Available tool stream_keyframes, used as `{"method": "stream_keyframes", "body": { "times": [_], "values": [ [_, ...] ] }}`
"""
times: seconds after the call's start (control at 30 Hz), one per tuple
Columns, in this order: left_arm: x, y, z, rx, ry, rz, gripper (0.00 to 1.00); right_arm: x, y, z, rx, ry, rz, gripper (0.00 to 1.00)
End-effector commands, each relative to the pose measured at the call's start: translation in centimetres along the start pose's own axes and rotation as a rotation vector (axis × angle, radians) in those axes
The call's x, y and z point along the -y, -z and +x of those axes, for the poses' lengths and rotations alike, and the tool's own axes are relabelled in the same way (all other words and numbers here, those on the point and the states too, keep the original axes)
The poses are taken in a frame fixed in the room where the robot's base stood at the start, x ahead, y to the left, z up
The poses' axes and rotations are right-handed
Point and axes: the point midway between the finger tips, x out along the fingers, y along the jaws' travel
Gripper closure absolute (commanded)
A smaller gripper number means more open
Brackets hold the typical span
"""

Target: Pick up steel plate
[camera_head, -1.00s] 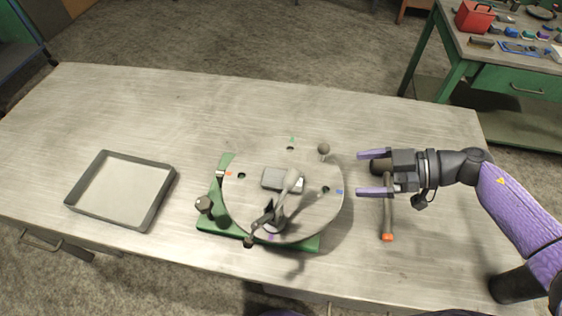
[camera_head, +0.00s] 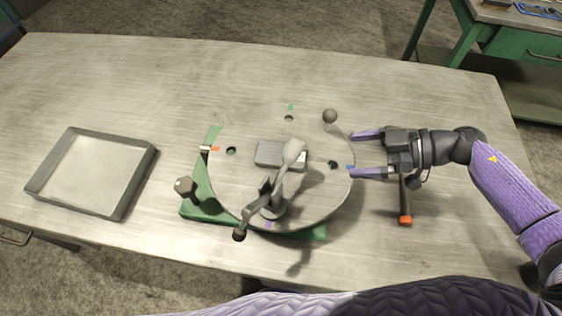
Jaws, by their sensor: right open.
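A small grey steel plate (camera_head: 268,153) lies near the middle of the round turntable (camera_head: 235,185). A clamp with a light grey arm (camera_head: 281,170) and a dark handle reaches over the turntable, and its upper end covers the right part of the plate. My right gripper (camera_head: 367,154) is at the right edge of the turntable, open and empty, its two purple fingers pointing left toward the plate and apart from it. My left gripper is not in view.
A shallow grey tray (camera_head: 123,191) stands at the left. A hammer-like tool with an orange end (camera_head: 405,219) lies under my right gripper. A ball knob (camera_head: 330,116) stands at the turntable's far right edge.

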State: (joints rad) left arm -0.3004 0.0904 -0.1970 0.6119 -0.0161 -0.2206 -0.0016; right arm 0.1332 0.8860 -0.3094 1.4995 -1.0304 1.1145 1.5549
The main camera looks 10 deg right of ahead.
Motion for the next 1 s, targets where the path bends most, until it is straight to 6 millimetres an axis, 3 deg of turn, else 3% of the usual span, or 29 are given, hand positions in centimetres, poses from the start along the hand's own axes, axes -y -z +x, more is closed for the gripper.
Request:
{"method": "stream_keyframes", "body": {
  "times": [0.5, 0.77, 1.0],
  "values": [
    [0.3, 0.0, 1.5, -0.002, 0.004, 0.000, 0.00, -0.4, -0.3, 9.2, -0.004, 0.000, -0.001, 0.00],
    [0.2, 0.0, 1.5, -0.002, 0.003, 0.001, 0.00, -0.4, -0.2, 9.7, -0.001, -0.001, 0.000, 0.00],
    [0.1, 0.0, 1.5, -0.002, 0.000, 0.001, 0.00, -0.4, -0.2, 9.7, -0.001, 0.000, 0.000, 0.51]
  ]
}}
